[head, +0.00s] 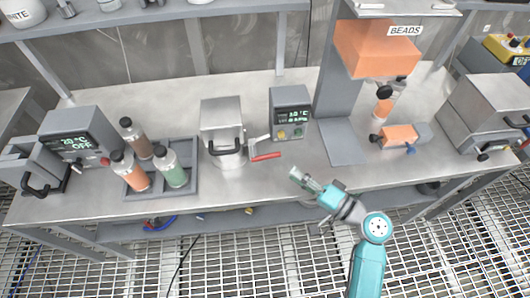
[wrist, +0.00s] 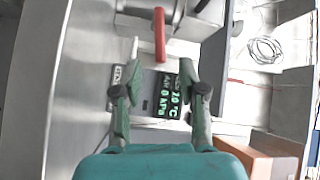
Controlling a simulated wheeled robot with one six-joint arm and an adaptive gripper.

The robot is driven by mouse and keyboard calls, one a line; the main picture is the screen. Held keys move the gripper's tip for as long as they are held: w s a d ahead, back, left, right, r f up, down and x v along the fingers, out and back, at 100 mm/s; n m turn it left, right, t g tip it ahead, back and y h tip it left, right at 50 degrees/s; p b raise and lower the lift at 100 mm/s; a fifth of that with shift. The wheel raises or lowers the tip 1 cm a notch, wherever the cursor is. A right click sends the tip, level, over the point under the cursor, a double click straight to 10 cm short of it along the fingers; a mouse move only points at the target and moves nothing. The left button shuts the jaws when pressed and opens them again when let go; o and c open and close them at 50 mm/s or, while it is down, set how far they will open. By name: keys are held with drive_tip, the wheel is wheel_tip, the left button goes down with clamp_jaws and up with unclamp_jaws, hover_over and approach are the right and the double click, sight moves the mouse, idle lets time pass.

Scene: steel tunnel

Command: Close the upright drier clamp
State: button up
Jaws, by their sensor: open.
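The upright drier (head: 221,120) is a grey metal vessel with a black handle at its front, near the middle of the bench. The clamp's red handle (head: 265,156) sticks out to the right of it on a metal arm, and the red handle also shows in the wrist view (wrist: 159,35), at the top. My gripper (head: 301,179) is over the bench's front edge, to the right of and nearer than the red handle. In the wrist view my gripper (wrist: 158,75) is open and empty, apart from the handle. The clamp's joint is too small to make out.
A grey display box (head: 290,113) stands right of the drier. A tray (head: 157,191) with several bottles is at left, beside another display unit (head: 75,138). An orange beads hopper (head: 377,48) on a grey stand is at right. The bench front near my gripper is clear.

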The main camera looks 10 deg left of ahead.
sight(268, 155)
drive_tip(key=x, duration=1)
drive_tip(key=shift+a, duration=0.2)
drive_tip(key=shift+c, duration=0.2)
clamp_jaws()
